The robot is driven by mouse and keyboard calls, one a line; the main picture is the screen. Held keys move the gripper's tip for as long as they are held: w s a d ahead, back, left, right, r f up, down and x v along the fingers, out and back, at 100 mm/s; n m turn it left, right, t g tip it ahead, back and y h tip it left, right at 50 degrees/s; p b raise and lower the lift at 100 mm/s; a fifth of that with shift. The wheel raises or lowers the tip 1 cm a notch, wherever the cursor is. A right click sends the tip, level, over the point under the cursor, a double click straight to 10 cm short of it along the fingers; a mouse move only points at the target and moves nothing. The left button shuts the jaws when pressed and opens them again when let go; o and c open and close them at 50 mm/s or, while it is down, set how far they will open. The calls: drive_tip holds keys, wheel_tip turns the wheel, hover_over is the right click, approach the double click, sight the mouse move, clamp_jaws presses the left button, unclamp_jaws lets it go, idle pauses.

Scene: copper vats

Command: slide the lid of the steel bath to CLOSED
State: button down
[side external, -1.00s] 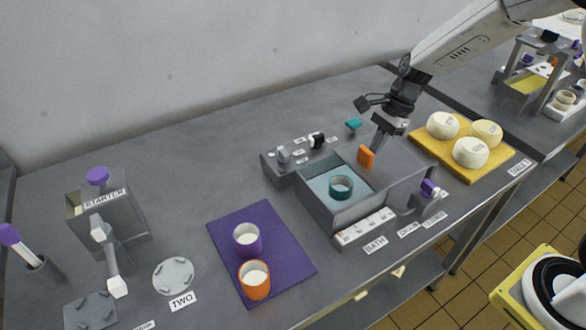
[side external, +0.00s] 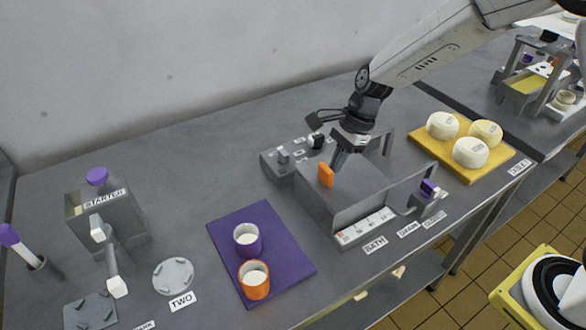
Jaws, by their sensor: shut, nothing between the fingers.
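The steel bath (side external: 318,207) stands on the bench behind the BATH label. Its grey lid (side external: 352,190) now lies over the basin, and the teal cup and the water inside are hidden. The orange lid handle (side external: 326,175) stands upright near the lid's left end. My gripper (side external: 338,168) is shut and empty, its fingertips just right of the handle, close to or touching it; I cannot tell which.
A purple mat (side external: 282,270) with a purple cup (side external: 247,240) and an orange cup (side external: 254,280) lies left of the bath. A switch box (side external: 275,166) stands behind it. A yellow board (side external: 447,165) with white rounds (side external: 470,153) is at right. A purple-topped drain valve (side external: 428,189) is at the bath's right.

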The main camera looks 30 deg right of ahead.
sight(348, 174)
drive_tip(key=shift+a, duration=0.2)
drive_tip(key=shift+d, duration=0.4)
drive_tip(key=d, duration=0.3)
drive_tip(key=shift+d, duration=0.15)
drive_tip(key=v, duration=1)
drive_tip(key=shift+d, duration=0.2)
drive_tip(key=s+d+f+n+t+h, duration=0.1)
drive_tip(key=s+f+n+h, duration=0.1)
drive_tip(key=s+n, duration=0.5)
drive_tip(key=s+d+f+n+t+h, duration=0.1)
drive_tip(key=s+d+f+n+h, duration=0.1)
drive_tip(key=s+f+n, duration=0.3)
drive_tip(key=s+n, duration=0.3)
drive_tip(key=n, duration=0.3)
drive_tip(key=shift+s+d+f+t, duration=0.15)
drive_tip(key=shift+d+f+t, duration=0.15)
drive_tip(key=shift+f, duration=0.05)
